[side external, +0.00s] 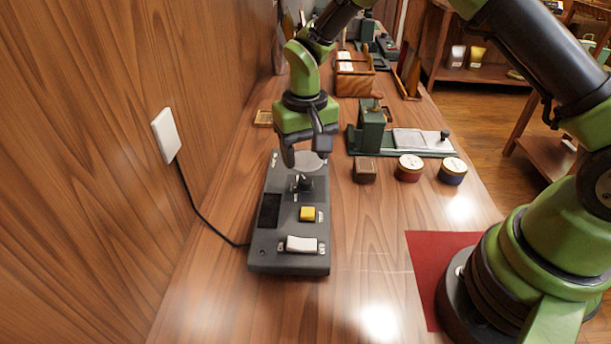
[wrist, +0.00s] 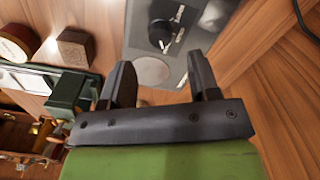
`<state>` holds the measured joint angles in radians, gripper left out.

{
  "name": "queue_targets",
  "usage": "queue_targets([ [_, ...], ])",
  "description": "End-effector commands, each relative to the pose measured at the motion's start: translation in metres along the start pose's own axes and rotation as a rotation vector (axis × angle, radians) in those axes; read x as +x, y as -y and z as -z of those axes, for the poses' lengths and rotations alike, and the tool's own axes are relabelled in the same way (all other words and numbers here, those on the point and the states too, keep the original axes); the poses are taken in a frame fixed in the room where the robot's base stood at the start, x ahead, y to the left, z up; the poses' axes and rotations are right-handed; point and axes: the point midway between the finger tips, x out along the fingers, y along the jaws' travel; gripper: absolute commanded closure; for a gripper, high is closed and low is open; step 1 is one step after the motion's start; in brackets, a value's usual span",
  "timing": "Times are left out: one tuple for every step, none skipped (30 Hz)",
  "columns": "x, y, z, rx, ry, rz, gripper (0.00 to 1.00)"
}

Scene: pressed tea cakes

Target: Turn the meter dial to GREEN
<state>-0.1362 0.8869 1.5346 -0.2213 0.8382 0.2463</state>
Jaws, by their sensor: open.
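The grey meter (side external: 288,237) lies on the wooden table near the wall, with a white rocker switch (side external: 301,244), a yellow button (side external: 308,214) and a black dial (side external: 303,184). In the wrist view the dial (wrist: 160,32) has a light pointer line, and labels around it are too small to read. My gripper (side external: 303,157) is open and empty, pointing down over the meter's far end by the round pale disc (side external: 307,162). In the wrist view its fingers (wrist: 165,80) straddle the disc, apart from the dial.
A green press (side external: 372,130) with a pale plate, a small brown block (side external: 364,170) and two round tins (side external: 409,168) stand right of the meter. A cable runs from the meter to a wall plate (side external: 166,135). A red mat (side external: 424,262) lies at front right.

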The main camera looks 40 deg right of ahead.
Motion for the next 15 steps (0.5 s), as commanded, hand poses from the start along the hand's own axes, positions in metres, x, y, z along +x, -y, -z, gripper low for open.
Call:
queue_targets([
  [0.011, -0.001, -0.001, 0.001, 0.005, -0.003, 0.44],
  [0.017, -0.001, -0.001, 0.002, 0.005, -0.002, 0.44],
  [0.024, -0.001, -0.001, 0.001, 0.005, -0.002, 0.44],
  [0.029, -0.001, -0.001, 0.001, 0.004, -0.002, 0.44],
  [0.034, -0.001, -0.001, 0.001, 0.004, -0.002, 0.44],
  [0.04, -0.001, -0.001, 0.001, 0.003, -0.002, 0.44],
  [0.044, -0.001, -0.001, 0.001, 0.003, -0.002, 0.44],
  [0.048, -0.001, -0.001, 0.002, 0.002, -0.002, 0.44],
  [0.052, 0.0, 0.0, 0.002, 0.001, -0.001, 0.44],
  [0.054, 0.0, 0.0, 0.002, 0.001, -0.001, 0.44],
  [0.056, 0.0, 0.0, 0.002, 0.0, -0.001, 0.44],
  [0.058, 0.0, 0.0, 0.002, 0.0, 0.0, 0.44],
  [0.059, 0.0, 0.0, 0.002, -0.001, 0.0, 0.44],
  [0.06, 0.0, 0.0, 0.002, -0.001, 0.0, 0.44],
  [0.06, 0.0, 0.0, 0.002, -0.001, 0.0, 0.44],
])
